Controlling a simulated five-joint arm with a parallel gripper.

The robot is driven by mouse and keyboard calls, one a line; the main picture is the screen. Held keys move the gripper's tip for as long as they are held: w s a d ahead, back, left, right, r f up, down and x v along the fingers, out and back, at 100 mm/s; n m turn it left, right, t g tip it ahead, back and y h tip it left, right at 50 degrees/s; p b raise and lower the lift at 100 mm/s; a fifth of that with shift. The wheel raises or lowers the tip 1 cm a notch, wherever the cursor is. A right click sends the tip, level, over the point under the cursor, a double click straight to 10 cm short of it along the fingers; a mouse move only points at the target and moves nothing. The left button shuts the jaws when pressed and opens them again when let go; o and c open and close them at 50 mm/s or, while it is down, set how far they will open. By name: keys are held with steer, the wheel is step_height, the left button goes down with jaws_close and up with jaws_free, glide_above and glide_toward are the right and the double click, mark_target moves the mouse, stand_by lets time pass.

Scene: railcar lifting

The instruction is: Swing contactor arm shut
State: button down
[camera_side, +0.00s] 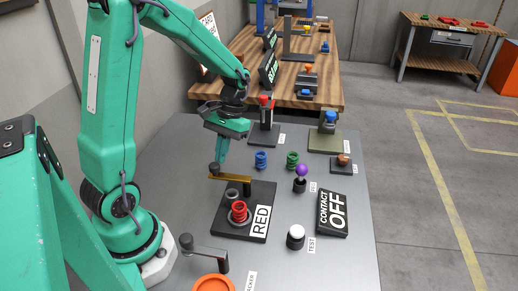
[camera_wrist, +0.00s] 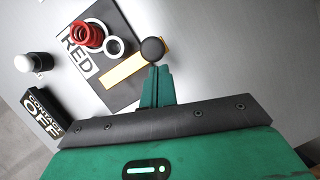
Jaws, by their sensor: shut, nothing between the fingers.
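The contactor arm (camera_side: 232,177) is a brass-coloured bar over a black plate (camera_side: 262,192) labelled RED. Its dark round knob (camera_side: 215,168) is at the bar's left end in the side view; the bar also shows in the wrist view (camera_wrist: 130,71). My green gripper (camera_side: 221,161) is shut and empty, its tips close beside the knob; in the wrist view the fingertips (camera_wrist: 156,70) are just below the knob (camera_wrist: 153,49). I cannot tell whether they touch it. A red coil (camera_side: 239,212) stands on the plate beside a pale ring (camera_wrist: 114,47). The sign (camera_side: 332,212) reads CONTACT OFF.
A dark-knobbed crank (camera_side: 205,250) is at the front. Bare table lies left of the plate.

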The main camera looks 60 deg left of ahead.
mark_target(213, 167)
steer(key=shift+s+d, duration=0.2)
steer(key=shift+s, duration=0.3)
steer(key=shift+s+d, duration=0.75)
steer(key=shift+s, duration=0.3)
steer(key=shift+s+d, duration=0.8)
steer(key=shift+d, duration=0.35)
steer(key=shift+a, duration=0.1)
steer(key=shift+w+a, duration=0.35)
steer(key=shift+a, duration=0.5)
steer(key=shift+w+a, duration=0.2)
steer(key=shift+a, duration=0.3)
steer(key=shift+w+a, duration=0.15)
steer(key=shift+a, duration=0.35)
steer(key=w+a+r, duration=0.1)
steer(key=a+r, duration=0.2)
steer(key=r, duration=0.6)
steer(key=shift+w+r, duration=0.15)
steer(key=shift+r, duration=0.05)
